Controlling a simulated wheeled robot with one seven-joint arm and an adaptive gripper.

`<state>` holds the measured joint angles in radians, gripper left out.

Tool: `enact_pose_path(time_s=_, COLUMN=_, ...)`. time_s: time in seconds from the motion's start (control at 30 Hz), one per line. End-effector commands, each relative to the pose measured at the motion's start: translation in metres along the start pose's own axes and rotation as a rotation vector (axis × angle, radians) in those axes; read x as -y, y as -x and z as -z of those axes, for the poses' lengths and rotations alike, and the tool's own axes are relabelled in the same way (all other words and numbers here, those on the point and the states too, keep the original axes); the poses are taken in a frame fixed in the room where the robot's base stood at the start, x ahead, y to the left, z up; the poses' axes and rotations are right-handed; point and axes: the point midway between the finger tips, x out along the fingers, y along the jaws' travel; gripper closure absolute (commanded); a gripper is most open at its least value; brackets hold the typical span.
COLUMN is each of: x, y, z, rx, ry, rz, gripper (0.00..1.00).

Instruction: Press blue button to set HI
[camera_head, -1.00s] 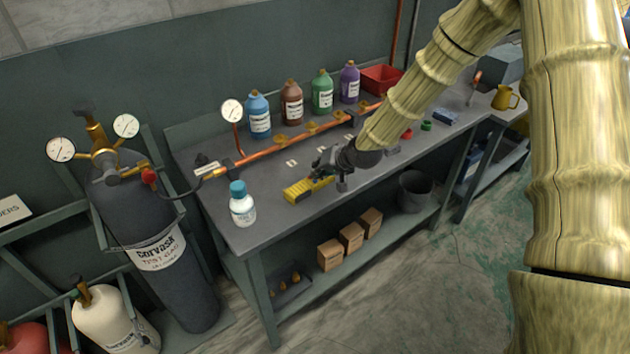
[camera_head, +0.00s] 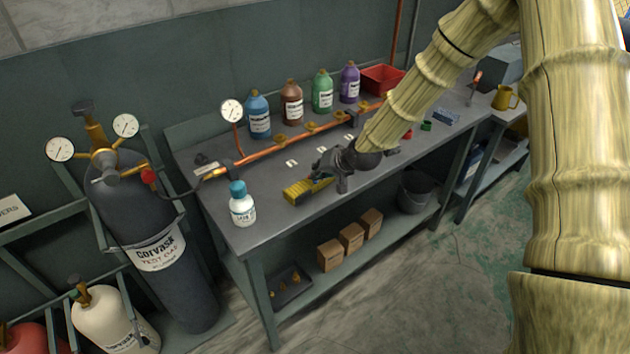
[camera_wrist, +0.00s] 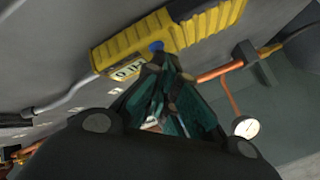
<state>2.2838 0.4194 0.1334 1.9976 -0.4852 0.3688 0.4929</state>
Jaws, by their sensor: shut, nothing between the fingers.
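The yellow handheld device (camera_head: 300,191) lies on the workbench, left of my gripper (camera_head: 327,174). In the wrist view the yellow device (camera_wrist: 200,25) fills the upper part, with a blue button (camera_wrist: 156,46) on its face. A small pale display (camera_wrist: 129,69) beside the button has dark characters that I cannot read surely. My gripper (camera_wrist: 166,62) is shut and empty. Its fingertips are right by the blue button and appear just below it in the wrist view. I cannot tell whether they touch it. The button is not discernible in the head view.
A white bottle with a teal cap (camera_head: 241,205) stands left of the device. A copper pipe (camera_head: 280,142) with a gauge (camera_head: 232,111) runs along the bench behind it. Several coloured bottles stand at the back. A large gas cylinder (camera_head: 165,285) stands to the left.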

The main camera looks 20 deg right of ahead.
Motion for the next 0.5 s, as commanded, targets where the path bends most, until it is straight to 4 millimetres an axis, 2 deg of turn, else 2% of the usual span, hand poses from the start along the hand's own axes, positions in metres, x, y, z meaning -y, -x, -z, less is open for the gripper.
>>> enact_pose_path(time_s=0.5, x=0.0072, y=0.0097, z=0.0071, rx=0.0, ry=0.0, rz=0.0, gripper=1.0)
